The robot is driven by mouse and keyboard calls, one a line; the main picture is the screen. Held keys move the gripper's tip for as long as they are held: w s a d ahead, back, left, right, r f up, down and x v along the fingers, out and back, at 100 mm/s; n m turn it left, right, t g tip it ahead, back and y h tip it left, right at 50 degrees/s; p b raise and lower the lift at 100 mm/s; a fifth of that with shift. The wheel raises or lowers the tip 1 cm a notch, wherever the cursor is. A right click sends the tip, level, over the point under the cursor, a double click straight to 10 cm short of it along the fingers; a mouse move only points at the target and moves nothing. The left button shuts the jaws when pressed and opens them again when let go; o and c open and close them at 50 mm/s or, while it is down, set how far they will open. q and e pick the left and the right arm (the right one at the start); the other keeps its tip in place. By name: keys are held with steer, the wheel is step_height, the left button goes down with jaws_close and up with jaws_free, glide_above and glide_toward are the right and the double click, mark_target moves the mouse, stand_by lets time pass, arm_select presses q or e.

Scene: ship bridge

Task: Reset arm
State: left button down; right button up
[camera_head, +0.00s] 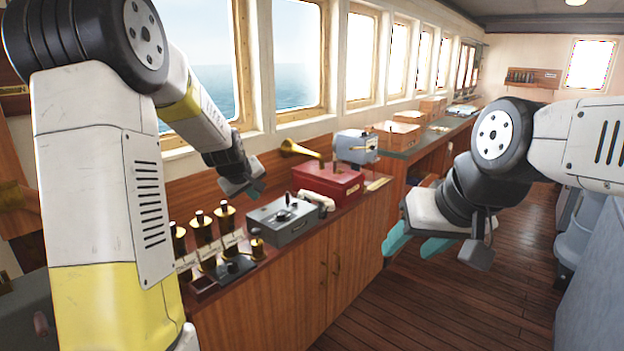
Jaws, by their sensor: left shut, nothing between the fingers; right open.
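My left arm comes in from the left and reaches over the wooden counter. My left gripper (254,191) is small in view, shut and empty, above the counter behind the grey control box (284,219). My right arm comes in from the right. My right gripper (414,244) has teal fingers that are apart with nothing between them, and it hangs over the floor to the right of the counter.
The counter (300,265) holds several brass-and-black levers (202,228), a red box (328,183), a brass horn (301,151) and a blue-grey device (356,146). Windows line the wall behind. The wooden floor (480,300) is clear. A grey cabinet (598,285) stands at the right.

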arm_select(q)
steer(key=s+d+r+m+g+h, duration=0.15)
steer(key=s+r, duration=0.25)
steer(key=s, duration=0.5)
steer(key=s+d+r+m, duration=0.2)
steer(key=s+r+m, duration=0.15)
steer(key=s, duration=0.55)
steer(key=s+d+m, duration=0.1)
steer(key=s+m, duration=0.2)
steer(key=s, duration=1.3)
steer(key=shift+s+d+g, duration=0.3)
steer(key=shift+d+g, duration=0.1)
steer(key=shift+g, duration=0.05)
